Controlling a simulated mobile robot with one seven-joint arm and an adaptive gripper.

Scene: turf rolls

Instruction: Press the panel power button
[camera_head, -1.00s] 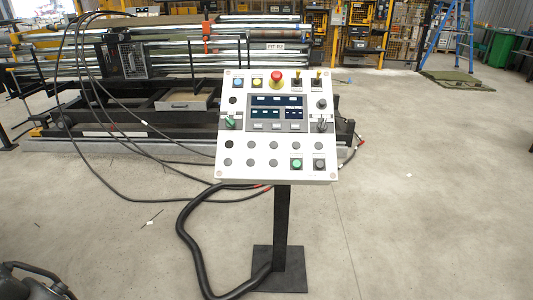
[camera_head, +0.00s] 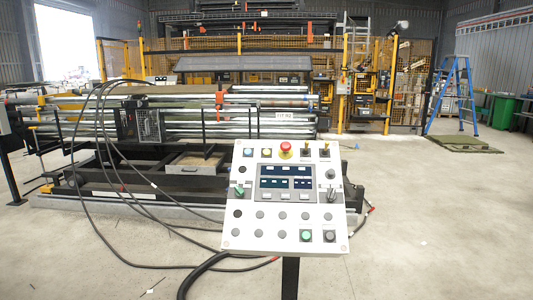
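The white control panel (camera_head: 232,228) stands tilted on a black post (camera_head: 290,278) in the lower middle of the head view. A green button (camera_head: 306,235) is near its lower right, beside a dark button (camera_head: 330,236). A red mushroom button (camera_head: 285,149) is at the top, with a blue button (camera_head: 248,152) and a yellow button (camera_head: 266,152) to its left. A green knob (camera_head: 239,191) is at the left edge. The labels are too small to read, so I cannot tell which button is the power button. My gripper is not in view.
Black cables (camera_head: 90,200) loop from the machine (camera_head: 170,110) behind to the panel's left. A yellow fence (camera_head: 400,90) and a blue ladder (camera_head: 455,95) stand farther back. The concrete floor (camera_head: 440,220) to the right of the panel is clear.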

